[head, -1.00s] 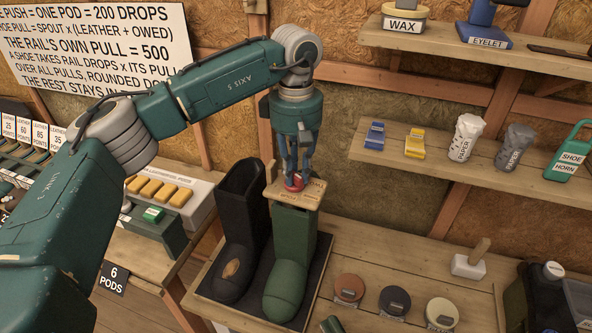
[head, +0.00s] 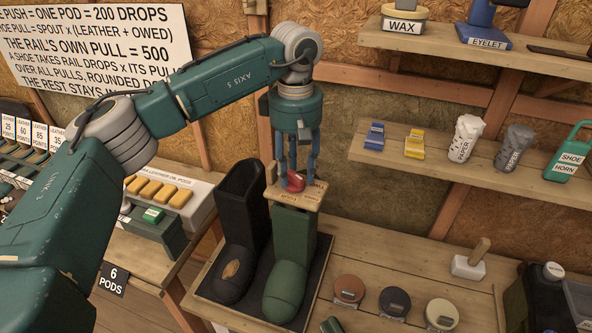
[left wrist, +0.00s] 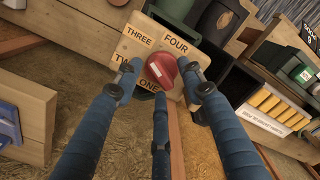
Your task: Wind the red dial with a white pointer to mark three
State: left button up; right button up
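The red dial (head: 297,183) sits on a wooden plate (head: 283,194) atop the green boot (head: 288,260). In the left wrist view, the dial (left wrist: 161,69) is at the centre of the plate (left wrist: 130,50), which reads ONE, TWO, THREE and FOUR around it. A small white mark shows on the dial's left part; I cannot tell exactly which label it points at. My left gripper (head: 297,173) points down over the dial. Its blue fingers stand spread around the dial, with gaps visible, and the gripper (left wrist: 160,78) looks open. My right gripper is out of view.
A black boot (head: 241,230) stands left of the green boot on a dark tray. Round tins (head: 394,302) and a wooden-handled stamp (head: 470,262) lie to the right on the bench. Shelves (head: 455,160) with small goods hang at the right. A pod machine (head: 160,222) stands left.

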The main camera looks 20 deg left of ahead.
aim_at(296, 173)
pick_arm(q)
notch_tip(296, 173, up, 12)
jog(key=shift+f, duration=0.25)
dwell(0.3)
